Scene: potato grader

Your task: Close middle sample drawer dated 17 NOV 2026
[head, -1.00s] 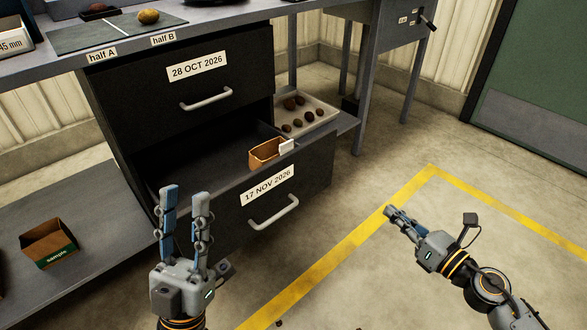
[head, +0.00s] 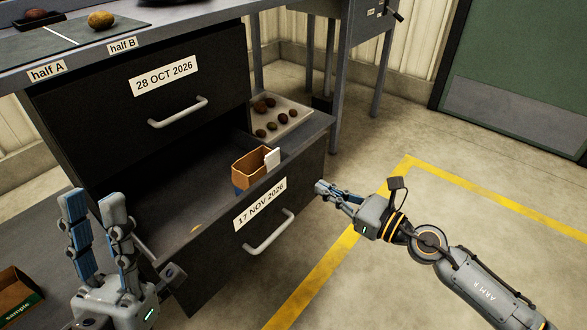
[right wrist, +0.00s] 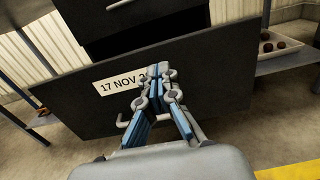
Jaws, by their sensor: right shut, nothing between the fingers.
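The drawer labelled 17 NOV 2026 (head: 225,262) is pulled out below the shut drawer labelled 28 OCT 2026 (head: 118,118). Its pale bar handle (head: 269,233) is on the front, under the label. A small brown box (head: 250,168) with a white card stands inside the drawer. My right gripper (head: 322,187) is shut and empty, just right of the drawer front. In the right wrist view my right gripper (right wrist: 160,72) points at the drawer front (right wrist: 220,105) and covers part of the label and handle. My left gripper (head: 92,197) is open, with fingers up, left of the drawer.
A tray of potatoes (head: 303,118) sits on the shelf right of the drawers. A sample box (head: 18,297) lies at lower left. The worktop (head: 190,32) overhangs the drawers. The floor (head: 420,215) around the yellow line (head: 345,235) is clear.

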